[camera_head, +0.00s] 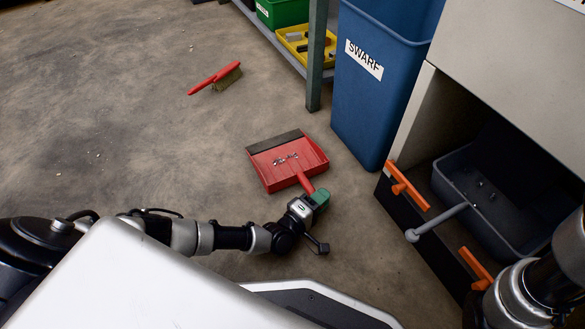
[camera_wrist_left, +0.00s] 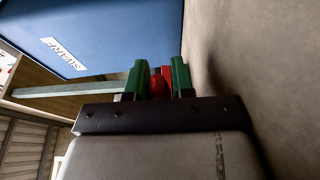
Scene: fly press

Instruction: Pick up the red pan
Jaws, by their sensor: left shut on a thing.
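The red pan (camera_head: 265,167) is a dustpan with a dark front lip and small dark and light scraps in it. In the head view it is at or just above the floor, left of the blue bin; I cannot tell if it touches the floor. My left gripper (camera_head: 318,196) has green fingers shut on the end of the red handle (camera_head: 304,182). In the left wrist view the red handle (camera_wrist_left: 157,82) shows between the green fingers (camera_wrist_left: 160,80). My right arm shows at the right edge; its gripper is out of view.
A blue bin (camera_head: 368,100) labelled SWARF stands behind and right of the pan. A red-handled brush (camera_head: 215,78) lies on the floor at upper left. At right is a cabinet with orange clips (camera_head: 407,186) and a dark tray (camera_head: 490,215). A shelf holds a yellow box (camera_head: 300,40).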

